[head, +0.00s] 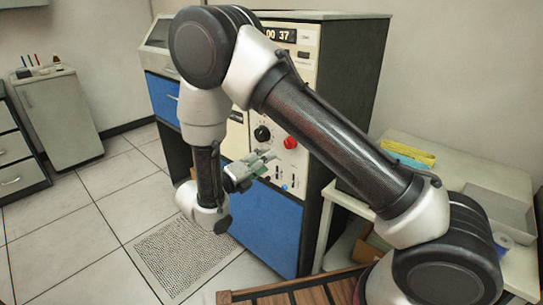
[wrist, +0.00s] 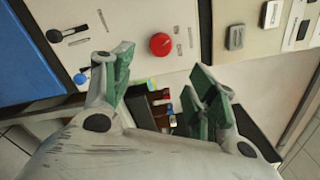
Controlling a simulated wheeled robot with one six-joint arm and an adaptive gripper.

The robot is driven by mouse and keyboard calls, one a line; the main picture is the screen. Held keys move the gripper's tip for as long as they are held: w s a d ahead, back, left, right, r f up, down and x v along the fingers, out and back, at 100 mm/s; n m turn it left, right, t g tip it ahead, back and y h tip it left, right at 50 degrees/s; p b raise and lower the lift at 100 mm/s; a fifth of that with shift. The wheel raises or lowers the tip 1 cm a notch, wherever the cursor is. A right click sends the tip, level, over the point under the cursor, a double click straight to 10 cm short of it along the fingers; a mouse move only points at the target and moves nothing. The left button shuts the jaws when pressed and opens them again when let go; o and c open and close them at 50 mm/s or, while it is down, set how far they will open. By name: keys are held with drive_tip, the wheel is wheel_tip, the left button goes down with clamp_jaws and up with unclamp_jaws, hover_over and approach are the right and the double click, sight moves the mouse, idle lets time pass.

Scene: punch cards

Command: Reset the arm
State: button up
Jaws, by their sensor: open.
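My arm spans the head view, bent at the elbow, with its forearm hanging down in front of the machine. My gripper (head: 262,165) points right toward the machine's cream control panel (head: 301,75). In the wrist view my gripper (wrist: 160,88) is open, its green-padded fingers spread with nothing held between them. A red knob (head: 290,142) and a black knob (head: 262,133) sit on the panel. The red knob (wrist: 160,44) also shows in the wrist view, apart from the fingers.
The machine has blue lower doors (head: 272,222) and a lit display (head: 282,35). A white table (head: 407,150) with yellow items (head: 408,153) and a grey tray (head: 500,212) stands at right. A slatted wooden piece (head: 300,293) lies at the bottom. Tiled floor (head: 75,240) is open at left.

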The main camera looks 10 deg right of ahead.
drive_tip(key=shift+s+a, duration=0.2)
drive_tip(key=s+d+f+m+g, duration=0.3)
drive_tip(key=s+d+m+g, duration=0.2)
drive_tip(key=m, duration=0.3)
drive_tip(key=s+d+r+m+g+y, duration=0.3)
drive_tip(key=s+d+r+m+g, duration=0.2)
drive_tip(key=s+d+m+g, duration=0.45)
drive_tip(key=s+d+r+m+t+y, duration=0.4)
drive_tip(key=s+d+r+m+y, duration=0.1)
drive_tip(key=r+m, duration=0.4)
drive_tip(key=s+d+r+m+t+y, duration=0.4)
drive_tip(key=s+d+r+m+y, duration=0.1)
drive_tip(key=r+m, duration=0.4)
drive_tip(key=shift+s+r+m+y, duration=0.25)
drive_tip(key=shift+s+m+y, duration=0.65)
drive_tip(key=shift+s, duration=0.25)
